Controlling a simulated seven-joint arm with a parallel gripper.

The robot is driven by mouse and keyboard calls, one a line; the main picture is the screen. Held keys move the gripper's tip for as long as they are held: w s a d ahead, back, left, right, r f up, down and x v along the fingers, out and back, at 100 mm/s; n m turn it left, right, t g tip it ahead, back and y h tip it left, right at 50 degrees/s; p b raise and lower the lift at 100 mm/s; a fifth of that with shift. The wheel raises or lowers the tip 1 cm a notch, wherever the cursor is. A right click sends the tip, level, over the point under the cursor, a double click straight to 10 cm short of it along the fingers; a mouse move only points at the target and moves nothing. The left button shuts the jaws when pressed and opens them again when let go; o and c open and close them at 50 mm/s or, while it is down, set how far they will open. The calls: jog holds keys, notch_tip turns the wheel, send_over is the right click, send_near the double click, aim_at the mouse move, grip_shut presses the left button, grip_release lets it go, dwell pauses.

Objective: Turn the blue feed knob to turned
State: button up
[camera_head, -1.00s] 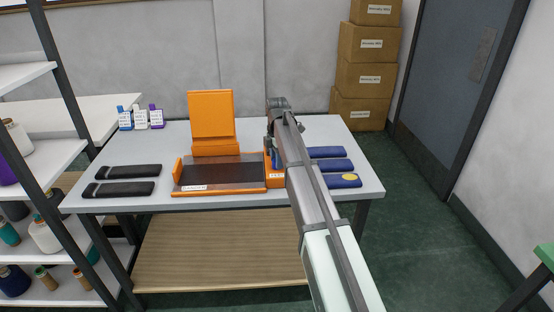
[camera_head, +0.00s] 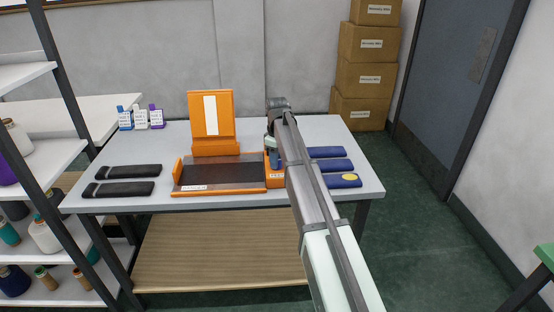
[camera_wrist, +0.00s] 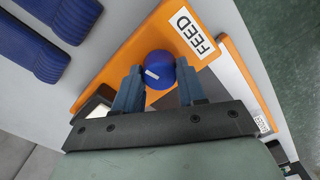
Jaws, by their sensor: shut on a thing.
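The blue feed knob (camera_wrist: 161,60) is round, with a short white mark on its top. It sits on the orange base beside a white label (camera_wrist: 191,33) reading FEED. My gripper (camera_wrist: 160,82) has one finger on each side of the knob and is shut on it. In the head view my gripper (camera_head: 271,152) is at the right end of the orange machine (camera_head: 212,142), and my arm hides the knob there. The machine's upright orange panel shows a white vertical strip (camera_head: 210,115). A dark plate (camera_head: 225,175) lies in front of the panel.
Two black bars (camera_head: 125,188) lie left of the machine, and several blue bars (camera_head: 332,165) lie right of it, partly behind my arm. Small labelled boxes (camera_head: 140,118) stand at the back left. A spool shelf (camera_head: 40,150) is at the left. Cardboard boxes (camera_head: 368,75) are stacked behind.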

jog(key=shift+m, duration=1.1)
jog(key=o, duration=1.1)
jog(key=shift+c, duration=0.2)
notch_tip(320, 180, up, 14)
